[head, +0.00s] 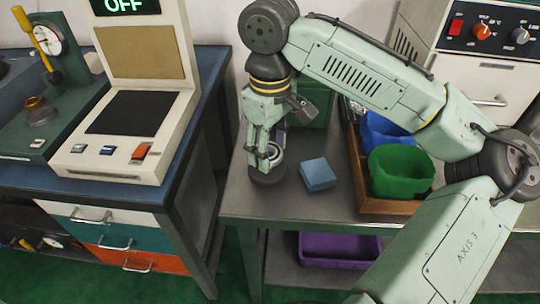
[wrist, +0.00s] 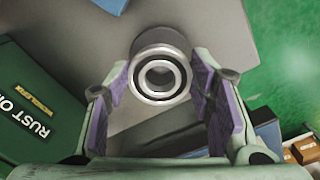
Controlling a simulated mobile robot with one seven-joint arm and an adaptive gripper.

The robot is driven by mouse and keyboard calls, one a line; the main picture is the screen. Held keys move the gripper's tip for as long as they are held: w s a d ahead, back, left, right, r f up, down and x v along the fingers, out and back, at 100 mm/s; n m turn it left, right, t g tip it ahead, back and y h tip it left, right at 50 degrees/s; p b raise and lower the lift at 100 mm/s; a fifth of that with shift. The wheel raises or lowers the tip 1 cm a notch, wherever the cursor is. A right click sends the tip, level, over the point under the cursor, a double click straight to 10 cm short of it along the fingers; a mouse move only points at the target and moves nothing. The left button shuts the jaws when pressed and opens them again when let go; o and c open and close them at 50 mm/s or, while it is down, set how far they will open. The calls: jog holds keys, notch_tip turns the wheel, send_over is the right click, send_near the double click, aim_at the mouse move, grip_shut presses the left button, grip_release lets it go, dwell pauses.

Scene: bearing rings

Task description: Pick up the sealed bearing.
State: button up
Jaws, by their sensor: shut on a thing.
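The sealed bearing (head: 274,153) is a silver ring with a dark band between its rims and a round hole. In the wrist view the bearing (wrist: 160,78) faces the camera between my two purple-padded fingers. My gripper (head: 263,150) points down over the left part of the grey table and is shut on the bearing; its fingertips (wrist: 160,72) flank the ring. A dark round post (head: 268,176) stands directly below it and also shows behind the ring in the wrist view (wrist: 158,37). Whether the bearing touches the post is hard to tell.
A blue block (head: 318,174) lies just right of the post. A wooden tray (head: 388,206) with blue (head: 382,130) and green bins (head: 402,171) stands further right. A green box (wrist: 28,112) is close on the left in the wrist view. The table's front left is clear.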

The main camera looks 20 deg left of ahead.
jog(key=s+d+r+b, duration=0.1)
jog(key=s+d, duration=0.1)
jog(key=s, duration=1.4)
jog(key=shift+r, duration=0.4)
jog(key=shift+w+d, duration=0.1)
